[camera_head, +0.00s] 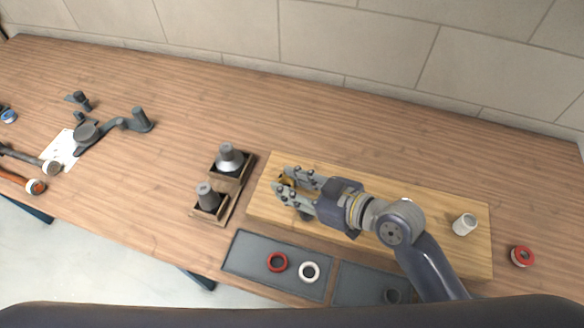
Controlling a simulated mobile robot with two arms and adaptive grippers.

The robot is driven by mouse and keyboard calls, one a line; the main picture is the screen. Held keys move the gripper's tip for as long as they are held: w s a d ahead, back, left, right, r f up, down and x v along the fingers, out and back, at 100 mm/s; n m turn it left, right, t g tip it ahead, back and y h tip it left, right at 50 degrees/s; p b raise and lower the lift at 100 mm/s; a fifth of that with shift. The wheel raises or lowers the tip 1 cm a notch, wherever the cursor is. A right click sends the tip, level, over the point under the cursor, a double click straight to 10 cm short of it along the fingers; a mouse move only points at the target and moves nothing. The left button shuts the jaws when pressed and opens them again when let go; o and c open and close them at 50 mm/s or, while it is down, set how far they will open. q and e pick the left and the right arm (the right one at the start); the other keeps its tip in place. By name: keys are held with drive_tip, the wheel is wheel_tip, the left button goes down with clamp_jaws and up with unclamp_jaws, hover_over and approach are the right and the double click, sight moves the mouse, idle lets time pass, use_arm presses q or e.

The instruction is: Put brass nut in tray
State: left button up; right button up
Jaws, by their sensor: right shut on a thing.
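My right gripper (282,180) reaches in from the lower right, over the left end of a light wooden board. It is shut on the brass nut (288,181), a small brass-coloured piece partly hidden between the fingers. I cannot tell whether the nut touches the board. My left gripper is out of view.
The wooden board (265,207) carries a white cylinder (464,224) at its right. A wooden holder (228,205) with two grey conical parts stands left of the gripper. A red ring (522,256) lies far right. Tools and dark fittings (87,133) lie at left. The table's back middle is clear.

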drive_tip(key=w, duration=0.4)
drive_tip(key=shift+f, duration=0.15)
drive_tip(key=shift+w+f+p, duration=0.4)
drive_tip(key=shift+f, duration=0.2)
drive_tip(key=shift+w+f+p, duration=0.35)
drive_tip(key=shift+f, duration=0.25)
drive_tip(key=shift+d+f, duration=0.1)
drive_tip(key=shift+f, duration=0.35)
